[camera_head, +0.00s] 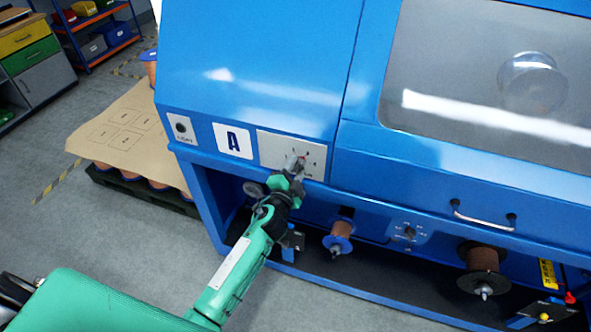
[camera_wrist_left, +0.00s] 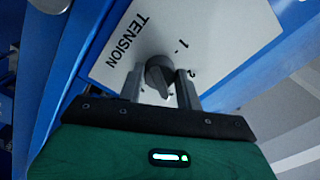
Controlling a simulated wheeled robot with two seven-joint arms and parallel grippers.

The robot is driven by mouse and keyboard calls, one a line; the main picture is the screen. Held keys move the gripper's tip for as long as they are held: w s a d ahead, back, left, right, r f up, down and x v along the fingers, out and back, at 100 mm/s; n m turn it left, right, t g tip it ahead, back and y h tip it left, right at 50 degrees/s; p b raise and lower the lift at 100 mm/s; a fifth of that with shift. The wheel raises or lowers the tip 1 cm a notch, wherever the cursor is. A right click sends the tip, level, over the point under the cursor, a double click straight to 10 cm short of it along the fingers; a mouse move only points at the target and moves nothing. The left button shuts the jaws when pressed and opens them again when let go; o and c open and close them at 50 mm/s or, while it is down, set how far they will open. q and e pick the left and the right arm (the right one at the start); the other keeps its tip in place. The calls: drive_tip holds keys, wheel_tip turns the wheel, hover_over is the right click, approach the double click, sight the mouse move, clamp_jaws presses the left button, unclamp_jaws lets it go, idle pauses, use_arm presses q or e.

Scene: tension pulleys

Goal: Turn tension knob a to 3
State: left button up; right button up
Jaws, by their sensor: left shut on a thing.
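Tension knob a is a dark grey knob (camera_wrist_left: 159,74) on a white plate (camera_wrist_left: 105,58) marked TENSION, with 1 and 2 readable in the left wrist view. In the head view the plate (camera_head: 268,146) sits right of the big letter A label (camera_head: 233,140) on the blue machine's front. My left gripper (camera_wrist_left: 160,84) is shut on the knob, one finger on each side; in the head view it (camera_head: 297,166) covers much of the knob. The knob's exact setting cannot be told, and the other numbers are hidden or too small. My right gripper is not in view.
The blue machine (camera_head: 255,65) fills the middle and right, with a clear window (camera_head: 470,75). Below are a second dial (camera_head: 410,232), wire spools (camera_head: 340,238) and a door handle (camera_head: 483,216). A pallet with cardboard (camera_head: 125,128) stands left; grey floor is free in front.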

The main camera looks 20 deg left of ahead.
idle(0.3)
use_arm(q)
drive_tip(key=o, duration=1)
drive_tip(key=s+b, duration=0.3)
drive_tip(key=s, duration=1)
drive_tip(key=shift+s+a, duration=0.2)
drive_tip(key=shift+s, duration=0.2)
drive_tip(key=shift+f, duration=0.1)
